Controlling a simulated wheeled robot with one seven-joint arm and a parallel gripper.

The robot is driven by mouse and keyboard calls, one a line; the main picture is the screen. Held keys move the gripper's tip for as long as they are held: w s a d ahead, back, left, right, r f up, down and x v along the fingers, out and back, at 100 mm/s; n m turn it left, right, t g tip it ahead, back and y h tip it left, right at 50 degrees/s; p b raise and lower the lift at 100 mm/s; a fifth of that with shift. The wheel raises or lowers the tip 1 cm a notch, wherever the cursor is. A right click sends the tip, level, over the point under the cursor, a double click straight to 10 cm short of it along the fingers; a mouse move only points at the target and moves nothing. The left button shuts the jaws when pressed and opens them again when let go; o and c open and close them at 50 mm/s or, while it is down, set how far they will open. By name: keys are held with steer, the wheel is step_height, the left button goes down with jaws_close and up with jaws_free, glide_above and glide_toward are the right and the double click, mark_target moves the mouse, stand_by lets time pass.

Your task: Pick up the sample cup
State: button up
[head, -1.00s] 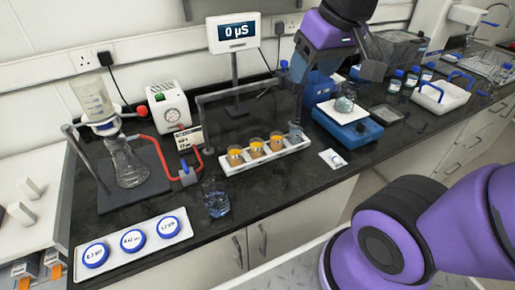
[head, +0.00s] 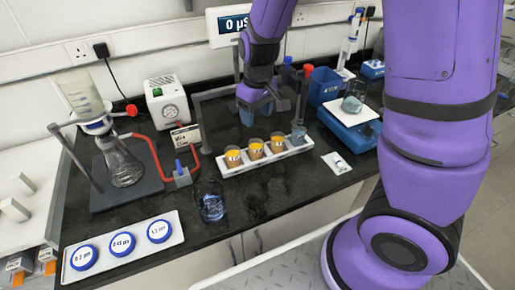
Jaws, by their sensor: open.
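Three small clear cups with yellow-orange bands, the left (head: 233,157), middle (head: 256,149) and right (head: 277,143), stand upright in a row in a white rack (head: 262,161). I cannot tell which one the task calls the sample cup. A grey-blue clear piece (head: 298,134) stands at the rack's right end. My gripper (head: 255,110) is open and points down, appearing above and behind the middle and right cups. It seems apart from them. Its fingertips are small and partly unclear in this view.
A grey frame (head: 203,125) stands at the rack's left, with another post at its right. A water beaker (head: 211,204) stands in front. A flask (head: 122,163) with red tubing is at left, a blue balance (head: 350,125) at right.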

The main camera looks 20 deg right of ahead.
mark_target(256, 146)
steer(key=shift+w+f, duration=0.15)
steer(key=shift+f, duration=3.15)
steer(key=shift+w+f, duration=0.15)
steer(key=shift+f, duration=3.15)
steer(key=c, duration=0.7)
steer(key=shift+r, duration=0.1)
